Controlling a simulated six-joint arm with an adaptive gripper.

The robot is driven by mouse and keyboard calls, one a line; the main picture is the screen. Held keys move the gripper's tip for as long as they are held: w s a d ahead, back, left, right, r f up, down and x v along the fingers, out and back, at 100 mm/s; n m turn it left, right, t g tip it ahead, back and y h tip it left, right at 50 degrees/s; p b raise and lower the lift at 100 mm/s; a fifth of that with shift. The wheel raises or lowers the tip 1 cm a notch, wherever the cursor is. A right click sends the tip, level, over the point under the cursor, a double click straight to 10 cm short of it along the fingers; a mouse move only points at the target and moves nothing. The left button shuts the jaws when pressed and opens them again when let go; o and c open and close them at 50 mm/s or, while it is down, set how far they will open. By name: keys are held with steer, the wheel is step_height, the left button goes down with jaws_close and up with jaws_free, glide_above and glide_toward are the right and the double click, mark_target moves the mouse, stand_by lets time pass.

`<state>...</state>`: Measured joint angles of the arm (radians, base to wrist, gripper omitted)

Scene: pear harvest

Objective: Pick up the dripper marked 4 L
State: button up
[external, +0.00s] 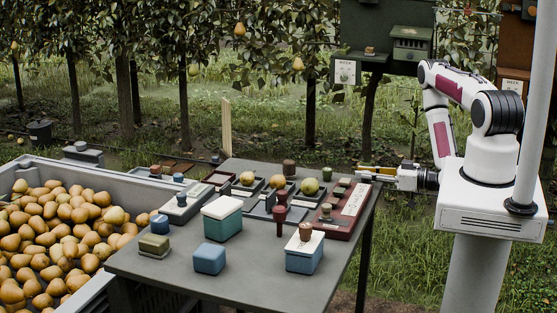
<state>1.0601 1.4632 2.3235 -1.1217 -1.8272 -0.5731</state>
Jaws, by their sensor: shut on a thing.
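A dark red tray (343,209) with a pale lettered strip lies at the right end of the grey table. Several small olive and dark pieces (345,182) sit on it. My gripper (364,172) reaches in from the right, level and low over the tray's far right corner. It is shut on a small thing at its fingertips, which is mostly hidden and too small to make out. No 4 L marking can be read at this size, so I cannot tell which piece is the dripper marked 4 L.
The table (150,268) also holds a green box (222,220), a blue box (305,255), a blue block (209,259), stamps and pears on small trays. A crate of pears (60,235) stands at left.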

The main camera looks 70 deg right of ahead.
steer(key=shift+r, duration=0.15)
steer(key=shift+r, duration=4.85)
